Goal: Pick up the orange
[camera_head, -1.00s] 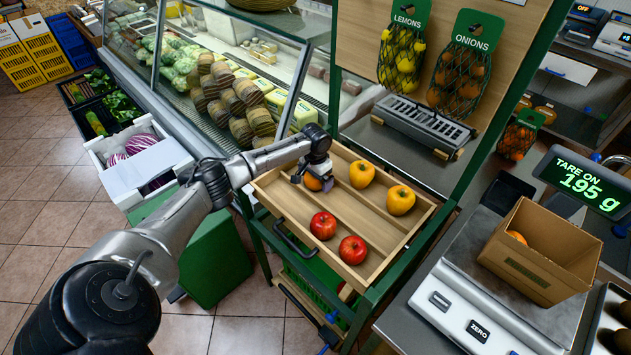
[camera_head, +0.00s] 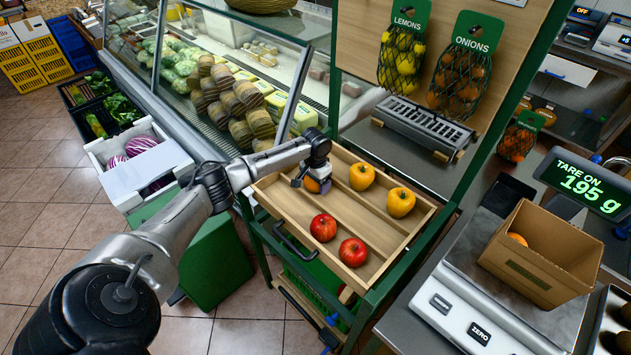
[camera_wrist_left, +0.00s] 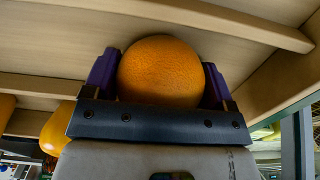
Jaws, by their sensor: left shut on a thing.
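The orange (camera_head: 312,185) is in the far left corner area of the wooden tray (camera_head: 345,277). It also shows large in the left wrist view (camera_wrist_left: 160,72), between two purple fingers. My left gripper (camera_head: 311,183) is shut on it, one finger on each side. The gripper and wrist partly hide the orange in the head view. I cannot tell whether the orange touches the tray floor. My right gripper is not in view.
A cardboard box (camera_head: 545,262) holding an orange fruit (camera_head: 517,239) stands on the scale at right. The green frame's post rises beside the tray.

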